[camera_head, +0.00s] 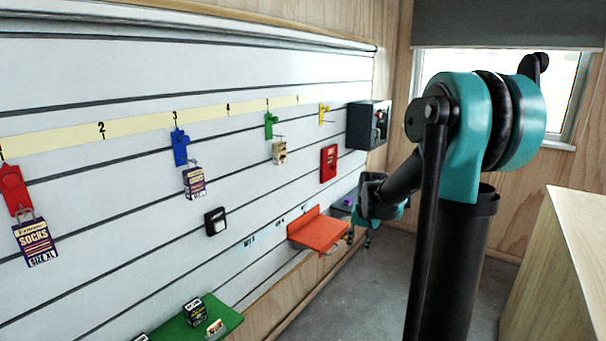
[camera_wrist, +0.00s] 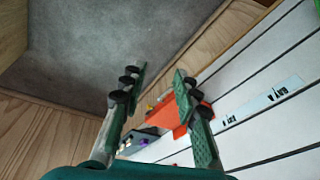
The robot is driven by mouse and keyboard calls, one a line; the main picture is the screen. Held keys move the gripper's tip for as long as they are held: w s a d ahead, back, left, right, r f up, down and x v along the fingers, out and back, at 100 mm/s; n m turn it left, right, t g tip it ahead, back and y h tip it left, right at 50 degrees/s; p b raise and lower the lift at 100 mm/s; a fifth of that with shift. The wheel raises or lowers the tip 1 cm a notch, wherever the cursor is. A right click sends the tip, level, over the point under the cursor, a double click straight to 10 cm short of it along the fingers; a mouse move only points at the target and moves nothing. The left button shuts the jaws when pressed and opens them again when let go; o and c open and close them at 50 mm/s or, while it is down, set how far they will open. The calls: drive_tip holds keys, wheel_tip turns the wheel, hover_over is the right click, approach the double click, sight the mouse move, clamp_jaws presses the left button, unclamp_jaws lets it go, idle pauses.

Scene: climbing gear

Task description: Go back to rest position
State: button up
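My gripper (camera_wrist: 159,84) shows in the wrist view with its two green fingers spread apart and nothing between them. In the head view my gripper (camera_head: 370,238) hangs low beside the wall, to the right of the orange shelf (camera_head: 322,232), partly hidden by my own arm. The orange shelf also shows in the wrist view (camera_wrist: 186,122), partly behind the right finger. I cannot tell how far the fingers are from it.
The slatted wall (camera_head: 100,243) carries coloured hooks, hanging sock packs (camera_head: 34,243), a red switch (camera_head: 328,163), a dark box (camera_head: 367,125) and a green shelf (camera_head: 222,318) with small boxes. A wooden cabinet (camera_head: 545,285) stands at right. Bare floor (camera_head: 335,310) lies between.

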drive_tip(key=s+f+n, duration=0.1)
drive_tip(key=s+f, duration=0.2)
drive_tip(key=s, duration=0.9)
drive_tip(key=s+f+n+t, duration=0.1)
drive_tip(key=s+f, duration=0.2)
drive_tip(key=s, duration=1)
drive_tip(key=shift+s+d+f+n+h, duration=0.25)
drive_tip(key=shift+d+f+n+h, duration=0.05)
drive_tip(key=shift+d+f, duration=0.1)
